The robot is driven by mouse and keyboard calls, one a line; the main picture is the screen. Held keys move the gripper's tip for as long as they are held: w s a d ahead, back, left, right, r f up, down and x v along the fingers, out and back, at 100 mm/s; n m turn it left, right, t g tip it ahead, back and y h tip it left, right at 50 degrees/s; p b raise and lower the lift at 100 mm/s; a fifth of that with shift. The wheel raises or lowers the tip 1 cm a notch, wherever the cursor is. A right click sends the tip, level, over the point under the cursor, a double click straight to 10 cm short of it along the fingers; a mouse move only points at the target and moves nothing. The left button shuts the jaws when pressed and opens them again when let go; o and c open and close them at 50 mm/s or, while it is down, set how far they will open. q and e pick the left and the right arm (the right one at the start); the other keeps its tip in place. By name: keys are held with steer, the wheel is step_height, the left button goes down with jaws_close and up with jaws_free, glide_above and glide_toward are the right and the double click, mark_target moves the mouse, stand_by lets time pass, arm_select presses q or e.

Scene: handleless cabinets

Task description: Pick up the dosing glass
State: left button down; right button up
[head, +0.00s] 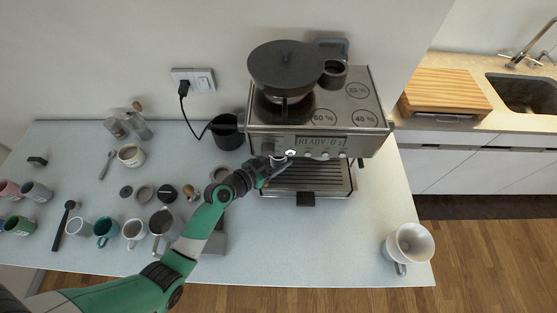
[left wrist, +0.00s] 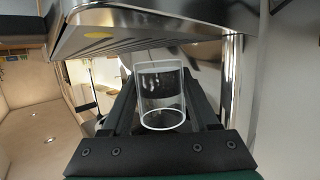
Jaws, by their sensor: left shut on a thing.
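My left gripper (head: 270,166) is in front of the espresso machine (head: 318,142), just above the left part of its drip tray (head: 315,178). In the left wrist view a small clear glass cylinder with a pale rim, the dosing glass (left wrist: 162,92), stands between the two dark fingers. The gripper is shut on it. The machine's metal underside (left wrist: 150,30) is close above the glass in that view. In the head view my gripper mostly hides the glass. My right gripper is in neither view.
Several cups and a metal pitcher (head: 163,222) stand on the left of the counter (head: 300,240). A white dripper-like cup (head: 409,243) stands at the right front corner. A black container (head: 228,133) is left of the machine. The counter's front middle is clear.

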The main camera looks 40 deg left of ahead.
arm_select(q)
step_height(320, 180, up, 2)
steer(key=shift+r, duration=0.1)
steer(key=s+b, duration=0.1)
steer(key=s, duration=1.7)
steer(key=shift+a+f, duration=0.2)
steer(key=shift+f, duration=0.05)
